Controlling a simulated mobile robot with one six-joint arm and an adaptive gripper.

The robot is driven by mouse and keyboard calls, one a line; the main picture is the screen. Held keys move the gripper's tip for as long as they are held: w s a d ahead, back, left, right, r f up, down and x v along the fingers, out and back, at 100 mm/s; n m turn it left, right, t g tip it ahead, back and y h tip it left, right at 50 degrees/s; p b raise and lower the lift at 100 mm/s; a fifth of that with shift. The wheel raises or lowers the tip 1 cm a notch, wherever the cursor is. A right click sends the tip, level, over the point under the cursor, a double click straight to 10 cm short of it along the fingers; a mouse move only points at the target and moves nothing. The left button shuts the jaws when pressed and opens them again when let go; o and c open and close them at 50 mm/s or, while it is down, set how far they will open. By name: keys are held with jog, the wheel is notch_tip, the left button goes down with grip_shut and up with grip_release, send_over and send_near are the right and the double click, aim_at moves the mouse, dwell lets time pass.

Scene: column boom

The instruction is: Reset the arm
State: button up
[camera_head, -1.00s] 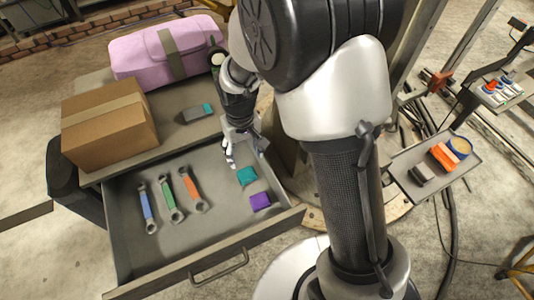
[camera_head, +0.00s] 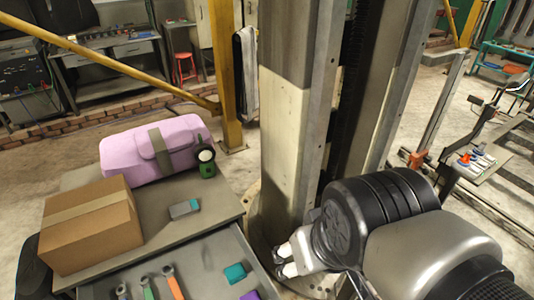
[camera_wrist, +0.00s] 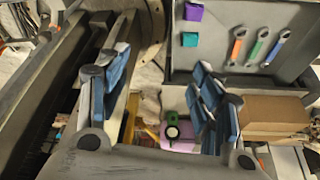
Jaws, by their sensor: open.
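My gripper (camera_wrist: 157,90) shows in the wrist view with its two blue-and-grey fingers spread wide apart. Nothing is held between them. Between and beyond the fingers lie a pink case and a dark green cup, some way off. In the head view my arm is bent at the lower right, with its large dark joint in front of the column; part of the arm is cut off by the picture's edge. Pale parts of the arm's end seem to show beside the column's foot, but fingertips are hard to make out there.
The open drawer (camera_head: 190,266) holds several wrenches, a teal block (camera_head: 235,273) and a purple block (camera_wrist: 194,12). On the cabinet top are a cardboard box (camera_head: 90,225), the pink case (camera_head: 155,148), the green cup (camera_head: 207,165) and a grey-teal item (camera_head: 184,208).

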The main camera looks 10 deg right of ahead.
jog(key=shift+s+d+r, duration=0.1)
jog(key=shift+s+d, duration=0.1)
jog(key=shift+s, duration=0.55)
